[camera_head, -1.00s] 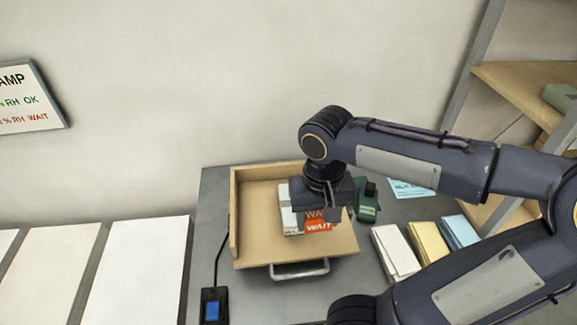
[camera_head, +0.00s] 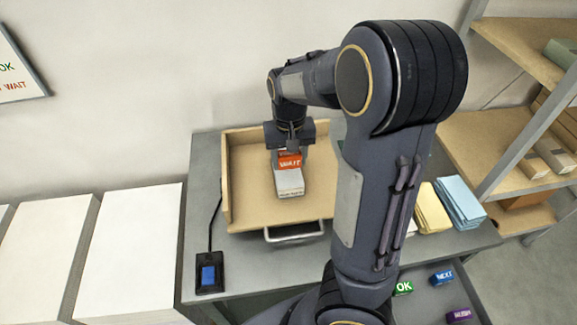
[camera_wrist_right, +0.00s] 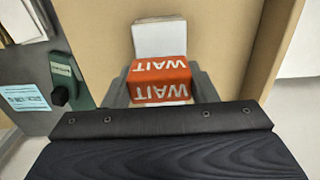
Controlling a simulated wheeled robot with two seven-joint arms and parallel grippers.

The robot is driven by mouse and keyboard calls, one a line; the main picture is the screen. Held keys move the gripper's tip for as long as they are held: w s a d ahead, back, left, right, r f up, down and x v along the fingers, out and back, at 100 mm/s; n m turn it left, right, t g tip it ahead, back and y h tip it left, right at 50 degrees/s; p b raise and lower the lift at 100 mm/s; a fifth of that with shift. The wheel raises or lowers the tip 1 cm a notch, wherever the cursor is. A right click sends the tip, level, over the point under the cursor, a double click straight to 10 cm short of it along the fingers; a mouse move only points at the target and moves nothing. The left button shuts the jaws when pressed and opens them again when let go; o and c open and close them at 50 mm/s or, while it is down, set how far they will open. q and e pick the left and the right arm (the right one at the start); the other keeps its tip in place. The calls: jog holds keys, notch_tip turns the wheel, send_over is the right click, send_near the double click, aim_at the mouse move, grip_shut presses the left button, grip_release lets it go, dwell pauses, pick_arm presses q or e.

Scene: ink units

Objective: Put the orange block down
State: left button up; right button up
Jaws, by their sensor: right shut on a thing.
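The orange block (camera_head: 289,162), marked WAIT, is between the fingers of my right gripper (camera_head: 289,156). The right gripper is shut on it. In the right wrist view the orange block (camera_wrist_right: 158,80) sits between the two dark fingers. A stack of white cards (camera_head: 290,183) lies in the wooden tray (camera_head: 245,175). The block is at the stack's far end; whether it touches the stack I cannot tell. The white stack also shows in the right wrist view (camera_wrist_right: 160,38). My left gripper is not in view.
The tray has raised walls and a metal handle (camera_head: 294,234) in front. A black switch box with a blue button (camera_head: 209,274) stands left. Yellow (camera_head: 432,210) and blue (camera_head: 460,202) stacks lie right. An OK block (camera_head: 403,288) is at lower right. A green device (camera_wrist_right: 68,85) stands beside the tray.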

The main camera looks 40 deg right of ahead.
aim_at(289, 165)
jog(key=shift+w+f, duration=0.2)
jog(key=shift+f, duration=0.15)
jog(key=shift+f+b, duration=0.3)
jog(key=shift+f, duration=1.2)
jog(key=shift+f, duration=0.15)
jog(key=o, duration=1)
jog(key=shift+c, duration=0.2)
